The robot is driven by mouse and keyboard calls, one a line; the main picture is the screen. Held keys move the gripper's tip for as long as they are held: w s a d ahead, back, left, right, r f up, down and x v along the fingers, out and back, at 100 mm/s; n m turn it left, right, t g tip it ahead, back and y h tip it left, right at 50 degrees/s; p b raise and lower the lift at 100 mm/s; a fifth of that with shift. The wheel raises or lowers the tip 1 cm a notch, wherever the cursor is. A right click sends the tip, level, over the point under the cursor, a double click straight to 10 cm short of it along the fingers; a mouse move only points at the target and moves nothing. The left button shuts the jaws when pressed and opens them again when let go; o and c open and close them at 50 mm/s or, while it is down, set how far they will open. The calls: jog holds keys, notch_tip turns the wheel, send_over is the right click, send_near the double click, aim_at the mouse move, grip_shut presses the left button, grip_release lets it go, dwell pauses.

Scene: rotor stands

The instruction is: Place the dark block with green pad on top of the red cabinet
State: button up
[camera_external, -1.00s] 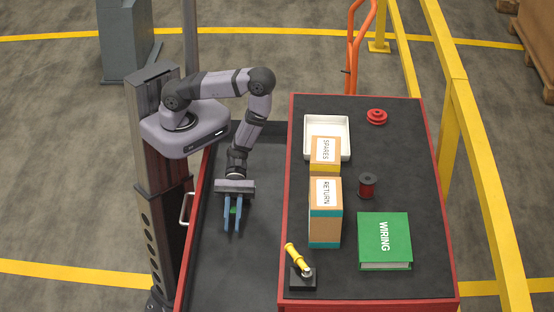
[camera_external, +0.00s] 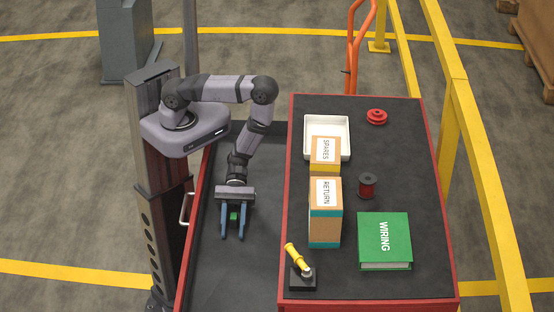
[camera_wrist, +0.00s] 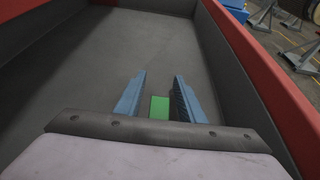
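The green pad (camera_external: 234,216) of the dark block shows between the fingers of my gripper (camera_external: 233,234), low over the dark recessed bed left of the red cabinet. The block's dark body is hard to make out against the bed. In the wrist view the green pad (camera_wrist: 159,107) lies between the two blue fingers (camera_wrist: 158,98), with a gap visible on each side. My gripper is open around the pad. The red cabinet (camera_external: 370,303) stands to the right, with a dark top.
The cabinet top holds a white tray (camera_external: 341,124), SPARES box (camera_external: 325,155), RETURN box (camera_external: 325,215), green WIRING binder (camera_external: 384,241), red-and-black spool (camera_external: 367,186), red pulley (camera_external: 377,117) and yellow-handled lever (camera_external: 298,260). Clear patches lie between them. The bed has red-rimmed walls.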

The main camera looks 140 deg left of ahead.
aim_at(234, 218)
dwell(0.3)
jog(key=shift+s+a+r, duration=0.2)
jog(key=shift+s+a, duration=0.1)
jog(key=shift+a, duration=0.15)
jog(key=b+v, duration=0.2)
jog(key=v, duration=0.2)
jog(key=shift+r, duration=0.15)
notch_tip(234, 218, up, 3)
jog(key=shift+d+r, duration=0.1)
jog(key=shift+d, duration=0.05)
jog(key=shift+r+p, duration=0.65)
jog(key=shift+r, duration=1.15)
